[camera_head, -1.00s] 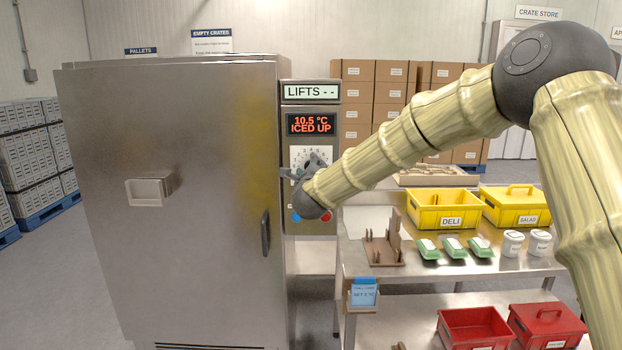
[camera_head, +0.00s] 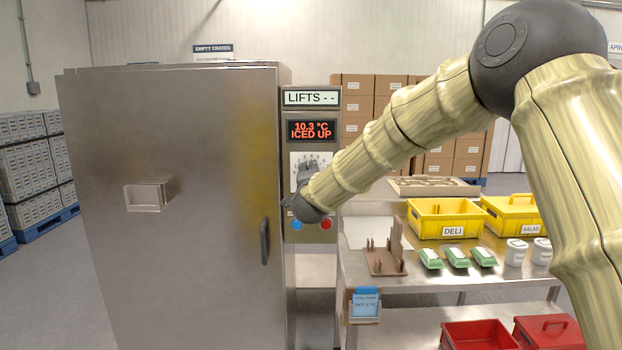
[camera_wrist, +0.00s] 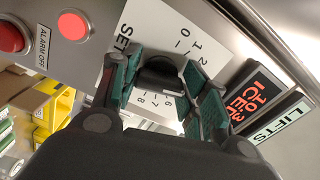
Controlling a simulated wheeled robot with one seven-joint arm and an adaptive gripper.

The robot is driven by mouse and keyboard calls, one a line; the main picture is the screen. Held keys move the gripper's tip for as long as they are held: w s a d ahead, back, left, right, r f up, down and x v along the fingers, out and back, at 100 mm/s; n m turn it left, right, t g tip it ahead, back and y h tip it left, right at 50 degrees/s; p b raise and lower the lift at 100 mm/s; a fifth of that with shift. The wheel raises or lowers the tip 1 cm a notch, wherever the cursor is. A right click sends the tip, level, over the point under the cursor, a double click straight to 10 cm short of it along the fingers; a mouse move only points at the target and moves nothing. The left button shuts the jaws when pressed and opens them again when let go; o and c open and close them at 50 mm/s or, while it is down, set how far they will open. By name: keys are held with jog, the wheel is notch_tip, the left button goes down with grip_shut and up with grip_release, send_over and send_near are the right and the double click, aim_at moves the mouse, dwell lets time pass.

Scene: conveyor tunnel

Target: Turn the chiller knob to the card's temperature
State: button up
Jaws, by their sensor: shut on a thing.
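The black chiller knob (camera_wrist: 160,75) sits on a white dial plate (camera_wrist: 150,32) with printed numbers, in the wrist view. My gripper (camera_wrist: 163,84) is shut on the knob, with green-padded fingers on both sides of it. I cannot tell which number the knob points to. In the head view the dial plate (camera_head: 311,165) is partly hidden behind my gripper (camera_head: 301,194). The red display (camera_head: 311,130) above it reads 10.3 °C ICED UP. A blue card (camera_head: 366,302) hangs at the table's front left corner; its number is too small to read surely.
The steel chiller door (camera_head: 180,220) is closed, left of the control panel. Blue (camera_head: 297,225) and red (camera_head: 326,224) buttons lie just below the dial. The steel table (camera_head: 400,277) at right holds a brown rack (camera_head: 386,258), green packs and yellow crates.

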jog(key=n, duration=0.5)
jog(key=shift+f+n, duration=0.1)
jog(key=shift+n, duration=0.3)
dwell(0.4)
jog(key=o, duration=1)
jog(key=shift+o, duration=0.2)
jog(key=shift+s, duration=0.1)
jog(key=s, duration=1.2)
jog(key=shift+w, duration=0.1)
